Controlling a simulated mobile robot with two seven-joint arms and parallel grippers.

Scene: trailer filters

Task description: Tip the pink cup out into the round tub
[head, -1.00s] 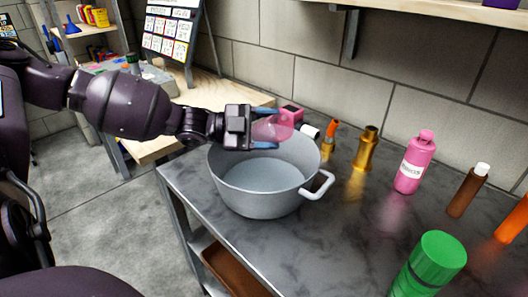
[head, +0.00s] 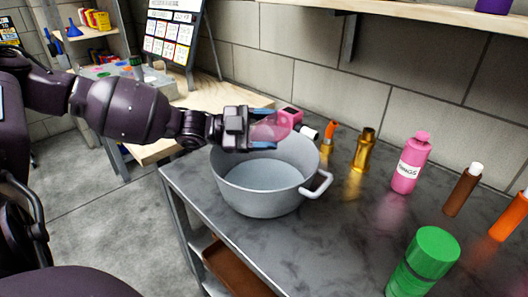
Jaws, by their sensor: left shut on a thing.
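The pink cup (head: 270,127) is see-through and lies tilted on its side, its mouth toward the right. My left gripper (head: 262,128) is shut on it and holds it above the back left rim of the round tub. The round tub (head: 262,187) is a grey pot with a side handle, standing on the dark metal table. The part of its inside that I see looks empty. I cannot tell whether anything is in the cup. My right gripper is not in view.
A small pink object (head: 290,114) and a white cylinder (head: 307,132) are just behind the tub. A brass bottle (head: 364,150), a pink bottle (head: 411,163), a brown bottle (head: 463,190) and a green jar (head: 424,262) stand to the right. The table (head: 340,240) is clear in front.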

